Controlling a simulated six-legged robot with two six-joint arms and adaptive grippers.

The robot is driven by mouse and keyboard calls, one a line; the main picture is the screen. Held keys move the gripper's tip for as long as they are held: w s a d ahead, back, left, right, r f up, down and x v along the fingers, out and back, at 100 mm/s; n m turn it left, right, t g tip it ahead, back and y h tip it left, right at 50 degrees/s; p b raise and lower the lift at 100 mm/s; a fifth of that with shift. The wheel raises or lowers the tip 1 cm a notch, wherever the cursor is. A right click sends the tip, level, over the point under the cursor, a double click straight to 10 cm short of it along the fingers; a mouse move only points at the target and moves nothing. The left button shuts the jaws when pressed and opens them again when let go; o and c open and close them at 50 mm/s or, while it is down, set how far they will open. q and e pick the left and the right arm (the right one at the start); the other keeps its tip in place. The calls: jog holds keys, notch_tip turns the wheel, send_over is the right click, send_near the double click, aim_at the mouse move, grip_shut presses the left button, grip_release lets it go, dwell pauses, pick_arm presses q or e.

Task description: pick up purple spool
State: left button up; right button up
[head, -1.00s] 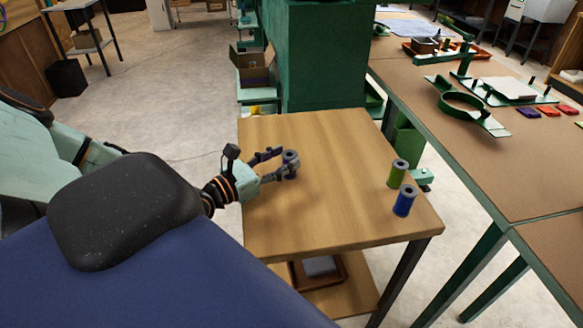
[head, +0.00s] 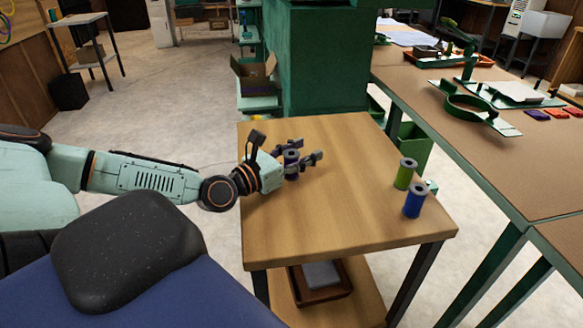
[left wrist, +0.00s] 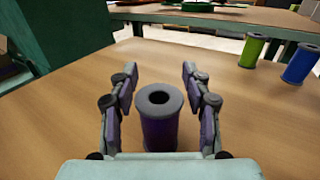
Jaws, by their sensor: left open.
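The purple spool (left wrist: 160,125) with grey ends stands upright on the small wooden table (head: 340,215). In the left wrist view it sits between the two fingers of my left gripper (left wrist: 160,88), with a gap visible on each side. In the head view the spool (head: 291,162) is partly hidden by the fingers of my left gripper (head: 302,158), which is open around it. My right gripper is not in view.
A green spool (head: 405,174) and a blue spool (head: 415,202) stand upright near the table's right edge, also seen in the left wrist view. A long workbench (head: 500,160) with tools stands to the right. The table's front middle is clear.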

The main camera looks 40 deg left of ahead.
pick_arm(q)
jog(key=c, duration=1)
grip_shut()
jog(key=shift+r, duration=0.1)
notch_tip(320, 180, up, 10)
jog(key=p, duration=1)
